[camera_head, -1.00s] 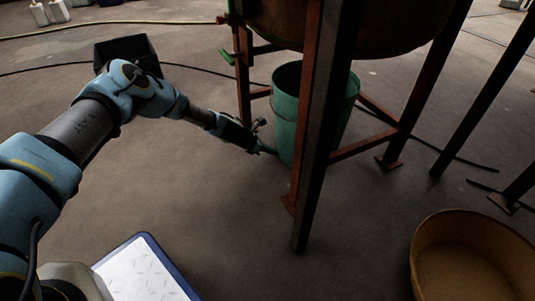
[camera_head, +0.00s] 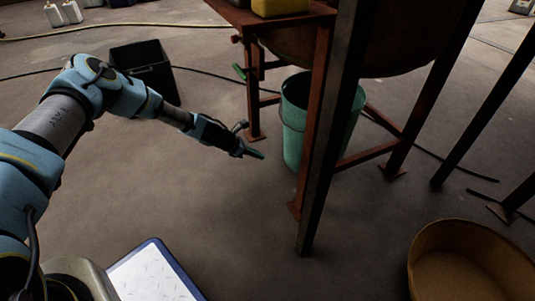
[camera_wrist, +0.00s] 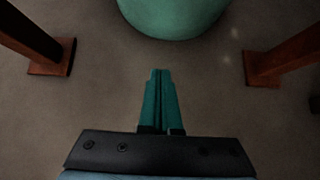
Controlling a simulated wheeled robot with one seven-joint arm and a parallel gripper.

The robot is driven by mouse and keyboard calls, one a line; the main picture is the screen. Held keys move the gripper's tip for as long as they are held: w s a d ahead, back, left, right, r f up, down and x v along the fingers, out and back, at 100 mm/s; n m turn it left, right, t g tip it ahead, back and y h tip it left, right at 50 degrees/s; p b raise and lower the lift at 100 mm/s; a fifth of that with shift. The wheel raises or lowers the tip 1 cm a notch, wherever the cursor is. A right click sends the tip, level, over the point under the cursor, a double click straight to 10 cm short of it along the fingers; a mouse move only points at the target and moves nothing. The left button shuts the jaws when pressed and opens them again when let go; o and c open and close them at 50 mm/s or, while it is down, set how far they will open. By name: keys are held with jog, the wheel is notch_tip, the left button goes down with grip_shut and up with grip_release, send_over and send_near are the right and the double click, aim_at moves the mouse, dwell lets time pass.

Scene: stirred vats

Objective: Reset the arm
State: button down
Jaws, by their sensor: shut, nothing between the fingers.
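My gripper (camera_head: 254,154) is shut and empty, held out over bare floor to the left of the green bucket (camera_head: 296,125) in the head view. In the wrist view my gripper (camera_wrist: 161,75) shows its two green fingers pressed together, pointing toward the green bucket (camera_wrist: 175,18), with a gap of floor between. The bucket stands upright under the vat (camera_head: 400,45), partly hidden by a stand leg.
Rusty stand legs (camera_head: 322,130) surround the bucket, and two leg feet show in the wrist view (camera_wrist: 52,58). A black bin (camera_head: 143,62) is behind my arm. A tan tub (camera_head: 440,235) sits at lower right. The floor at centre front is clear.

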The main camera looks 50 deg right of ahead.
jog(key=shift+p+v, duration=0.3)
jog(key=shift+v, duration=0.9)
jog(key=shift+a, duration=0.1)
jog(key=w+a+r+m+t+y+p, duration=0.1)
jog(key=w+a+r+m+p, duration=0.2)
jog(key=a+r, duration=0.6)
jog(key=w+a+r+m+t+y+p, duration=0.15)
jog(key=w+a+r+m, duration=0.25)
jog(key=a+r, duration=0.45)
jog(key=w+a+r+m+t+y+p, duration=0.1)
jog(key=w+a+r+m+y, duration=0.2)
jog(key=a+r, duration=0.65)
jog(key=s+a+r+m+t+y+p, duration=0.1)
jog(key=s+a+r, duration=0.2)
jog(key=a+r, duration=0.45)
jog(key=s+a+r+m+y+p, duration=0.1)
jog(key=s+a+r+m+p, duration=0.2)
jog(key=a, duration=0.8)
jog(key=s+a+r+t+y, duration=0.1)
jog(key=s+a+r, duration=0.2)
jog(key=a+r, duration=0.5)
notch_tip(320, 180, up, 37)
jog(key=a+p, duration=0.1)
jog(key=p, duration=3.6)
jog(key=shift+s+m+p, duration=0.3)
jog(key=shift+p, duration=0.1)
